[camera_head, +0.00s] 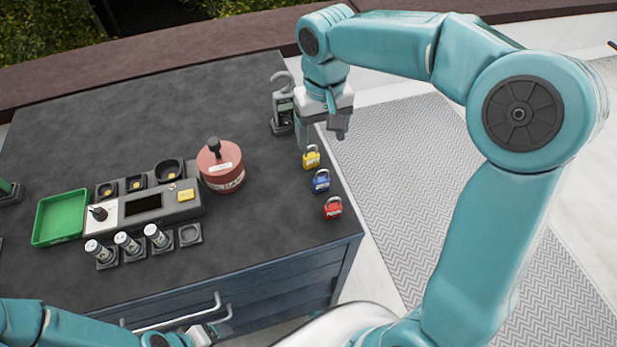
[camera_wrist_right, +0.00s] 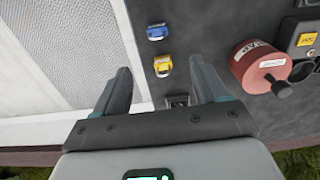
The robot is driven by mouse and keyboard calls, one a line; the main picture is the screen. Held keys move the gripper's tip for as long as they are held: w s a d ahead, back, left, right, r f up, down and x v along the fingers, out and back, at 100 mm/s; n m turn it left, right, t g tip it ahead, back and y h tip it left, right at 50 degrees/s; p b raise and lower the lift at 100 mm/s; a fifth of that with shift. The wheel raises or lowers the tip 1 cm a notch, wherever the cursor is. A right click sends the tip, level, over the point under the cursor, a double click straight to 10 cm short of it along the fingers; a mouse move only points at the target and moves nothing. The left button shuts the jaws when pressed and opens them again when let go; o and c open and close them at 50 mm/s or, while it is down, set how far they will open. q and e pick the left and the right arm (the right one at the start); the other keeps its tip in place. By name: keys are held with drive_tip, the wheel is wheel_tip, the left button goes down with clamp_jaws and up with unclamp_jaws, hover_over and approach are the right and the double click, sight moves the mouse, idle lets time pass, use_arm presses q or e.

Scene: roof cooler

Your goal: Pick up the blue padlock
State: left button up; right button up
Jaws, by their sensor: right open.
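The blue padlock (camera_head: 321,181) lies on the dark cabinet top near its right edge, between a yellow padlock (camera_head: 311,157) and a red padlock (camera_head: 333,208). My right gripper (camera_head: 322,136) is open and empty above the cabinet's right edge, just beyond the yellow padlock. In the right wrist view, the blue padlock (camera_wrist_right: 157,32) shows ahead of the fingertips, and the yellow padlock (camera_wrist_right: 163,66) lies between the fingers in the picture. The red padlock is out of that view. My left gripper (camera_head: 208,333) is partly in view at the bottom, by the drawer handles; its jaws are unclear.
A hook-topped grey device (camera_head: 282,108) stands close to the right gripper. A red round canister (camera_head: 221,167) stands left of the padlocks. A grey panel (camera_head: 150,208), a green tray (camera_head: 61,217) and several small cylinders are further left. The cabinet top's far middle is clear.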

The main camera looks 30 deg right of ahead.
approach(321, 178)
wheel_tip(321, 178, down, 5)
drive_tip(key=shift+d+f, duration=0.15)
drive_tip(key=shift+a+f, duration=0.2)
drive_tip(key=shift+f, duration=2.55)
drive_tip(key=c, duration=1.1)
